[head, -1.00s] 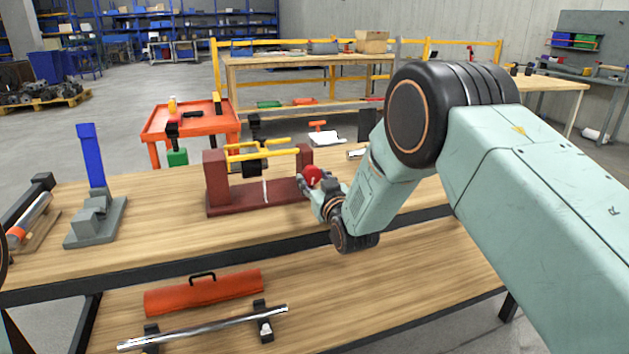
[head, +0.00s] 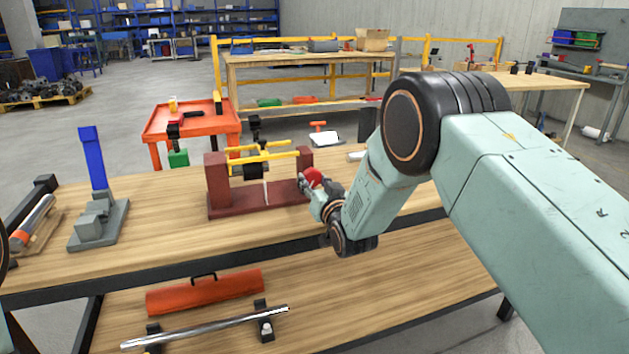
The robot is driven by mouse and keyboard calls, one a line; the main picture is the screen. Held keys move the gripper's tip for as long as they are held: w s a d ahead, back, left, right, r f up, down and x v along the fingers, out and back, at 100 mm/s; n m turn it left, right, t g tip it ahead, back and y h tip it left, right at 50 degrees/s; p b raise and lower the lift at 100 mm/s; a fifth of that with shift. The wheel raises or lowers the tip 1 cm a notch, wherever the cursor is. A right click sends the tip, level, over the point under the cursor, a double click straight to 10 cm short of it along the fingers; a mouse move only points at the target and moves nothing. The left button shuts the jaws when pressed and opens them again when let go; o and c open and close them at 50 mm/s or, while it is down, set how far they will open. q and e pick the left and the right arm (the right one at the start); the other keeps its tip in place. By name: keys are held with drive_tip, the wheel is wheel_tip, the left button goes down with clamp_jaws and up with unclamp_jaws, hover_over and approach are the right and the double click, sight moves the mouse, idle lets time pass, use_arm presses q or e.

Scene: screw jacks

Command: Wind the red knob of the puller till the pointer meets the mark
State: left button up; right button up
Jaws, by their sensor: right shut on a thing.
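The puller (head: 262,193) stands on the wooden bench, a dark red frame with two uprights, yellow bars and a black block between them. A white upright strip shows below the black block; I cannot make out the pointer against the mark at this size. The red knob (head: 314,175) is at the right end of the puller. My right gripper (head: 309,184) is shut on the red knob and covers part of it. My left gripper is not in view; only a dark edge of my left arm shows at the far left.
A grey stand with a blue lever (head: 92,158) and a silver cylinder on a wooden block (head: 35,222) are on the bench's left. An orange case (head: 205,292) and a metal rod (head: 215,328) lie on the lower shelf. A red cart (head: 190,122) stands behind the bench.

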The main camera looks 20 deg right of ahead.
drive_tip(key=o, duration=1.1)
drive_tip(key=shift+o, duration=0.2)
drive_tip(key=s, duration=1.2)
drive_tip(key=shift+d, duration=0.2)
drive_tip(key=shift+f, duration=0.1)
